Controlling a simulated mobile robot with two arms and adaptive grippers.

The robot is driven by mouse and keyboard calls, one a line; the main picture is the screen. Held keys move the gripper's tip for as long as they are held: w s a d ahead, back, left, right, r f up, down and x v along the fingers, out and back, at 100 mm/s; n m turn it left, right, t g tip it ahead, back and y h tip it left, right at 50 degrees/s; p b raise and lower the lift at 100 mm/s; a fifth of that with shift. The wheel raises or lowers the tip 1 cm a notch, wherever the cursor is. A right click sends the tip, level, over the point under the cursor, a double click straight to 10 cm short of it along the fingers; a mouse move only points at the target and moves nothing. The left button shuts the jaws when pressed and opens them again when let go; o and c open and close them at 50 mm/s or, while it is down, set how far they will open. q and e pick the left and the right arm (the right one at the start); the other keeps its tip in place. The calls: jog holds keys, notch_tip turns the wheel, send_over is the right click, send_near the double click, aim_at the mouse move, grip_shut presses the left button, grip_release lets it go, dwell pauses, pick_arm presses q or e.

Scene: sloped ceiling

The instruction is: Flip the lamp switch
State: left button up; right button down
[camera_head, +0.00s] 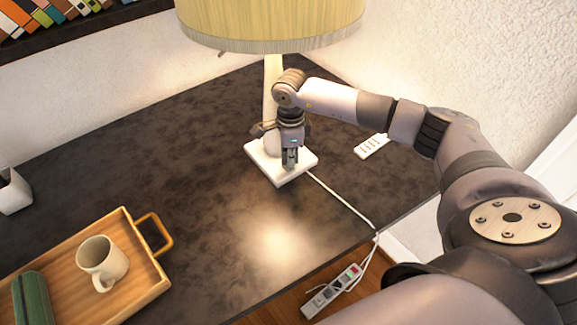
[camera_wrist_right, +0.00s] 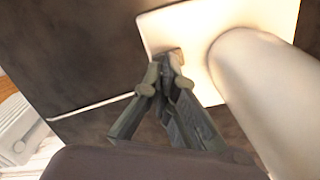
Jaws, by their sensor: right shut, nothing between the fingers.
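The lamp (camera_head: 272,24) stands on the dark table with a lit yellow shade, a pale stem and a white square base (camera_head: 262,168). In the right wrist view the base (camera_wrist_right: 175,28) is behind the fingertips and the thick pale stem (camera_wrist_right: 265,85) is at the right. My right gripper (camera_head: 290,163) points down over the base, in front of the stem, with its fingers shut and empty. In the right wrist view the fingertips (camera_wrist_right: 165,75) are beside a small brownish switch (camera_wrist_right: 176,58) on the base; I cannot tell whether they touch it. My left gripper is not in view.
A wooden tray (camera_head: 150,285) with a mug (camera_head: 101,262) and a green case (camera_head: 32,298) is at the lower left. The lamp cord (camera_head: 340,198) runs toward a power strip (camera_head: 335,291) below the table's edge. The table's middle is clear.

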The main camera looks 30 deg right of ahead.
jog(key=shift+s+f+b, duration=0.1)
jog(key=shift+f+b, duration=0.65)
jog(key=shift+f, duration=0.25)
jog(key=shift+r, duration=0.15)
jog(key=shift+r+p, duration=0.75)
jog(key=shift+r, duration=0.2)
jog(key=shift+r+p, duration=1.4)
jog(key=shift+r, duration=1.1)
jog(key=shift+f, duration=0.1)
